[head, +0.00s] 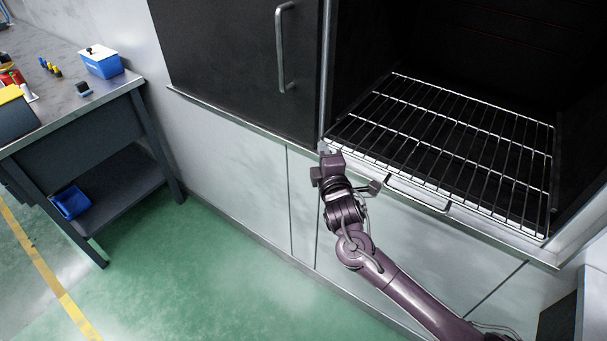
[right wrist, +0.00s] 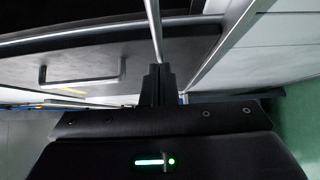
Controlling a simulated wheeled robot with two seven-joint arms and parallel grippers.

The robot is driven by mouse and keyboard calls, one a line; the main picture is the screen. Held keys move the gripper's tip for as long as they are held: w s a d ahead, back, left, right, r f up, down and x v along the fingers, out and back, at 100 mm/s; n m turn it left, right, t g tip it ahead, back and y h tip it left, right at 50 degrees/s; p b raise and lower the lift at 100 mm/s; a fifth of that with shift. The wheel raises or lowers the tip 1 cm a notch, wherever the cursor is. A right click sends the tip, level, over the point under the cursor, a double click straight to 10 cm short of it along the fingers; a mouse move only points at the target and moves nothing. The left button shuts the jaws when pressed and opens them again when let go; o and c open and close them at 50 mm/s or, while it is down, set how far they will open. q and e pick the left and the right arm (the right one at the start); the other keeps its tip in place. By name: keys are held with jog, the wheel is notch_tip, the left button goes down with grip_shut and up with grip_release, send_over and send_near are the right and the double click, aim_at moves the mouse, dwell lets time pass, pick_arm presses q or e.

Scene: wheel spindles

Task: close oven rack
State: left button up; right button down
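The oven rack (head: 440,140), a silver wire grid, lies in the dark open oven cavity in the head view, its front edge at the cavity's front sill. A curved handle bar (head: 418,195) shows at that front edge. My right gripper (head: 328,154) is near the rack's front left corner, left of the handle bar. The rack cannot be made out surely in the wrist view. My left gripper is not in view.
A black door panel with an upright handle (head: 281,50) is left of the cavity; a similar handle shows in the wrist view (right wrist: 82,76). A workbench (head: 98,101) with a blue bin (head: 102,65) stands at left. The green floor (head: 190,265) between is clear.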

jog(key=b, duration=0.4)
send_near(342, 117)
jog(key=w, duration=0.2)
jog(key=w+a, duration=0.1)
jog(key=w, duration=0.1)
jog(key=shift+w+f, duration=0.25)
jog(key=shift+w+d+r, duration=0.1)
jog(key=shift+w+d, duration=0.05)
jog(key=shift+w, duration=0.15)
